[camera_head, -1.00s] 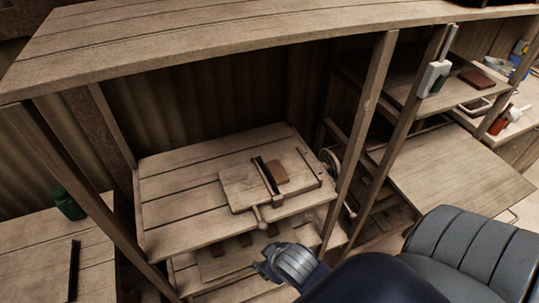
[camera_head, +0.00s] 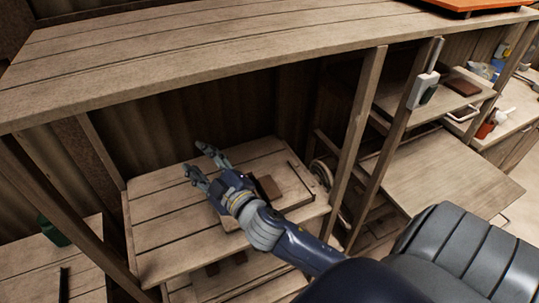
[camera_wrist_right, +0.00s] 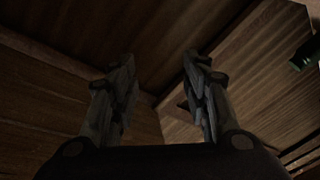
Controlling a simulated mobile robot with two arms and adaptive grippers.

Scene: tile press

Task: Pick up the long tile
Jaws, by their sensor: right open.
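A small brown tile (camera_head: 268,187) sits on the tile press (camera_head: 296,192) on the middle shelf. Another brown tile (camera_head: 462,88) lies on a shelf at the right. I cannot tell which one is the long tile. My right gripper (camera_head: 197,160) is open and empty above the left part of the press shelf, pointing to the back left. Its forearm and wrist hide much of the press. In the right wrist view its two fingers (camera_wrist_right: 157,62) are spread with nothing between them. My left gripper is not in view.
A wooden top board (camera_head: 230,65) spans above the press shelf (camera_head: 160,245), with upright posts (camera_head: 358,140) at its sides. A lower shelf holds dark pieces partly hidden. A green object (camera_head: 52,231) stands on the left table. The left part of the press shelf looks bare.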

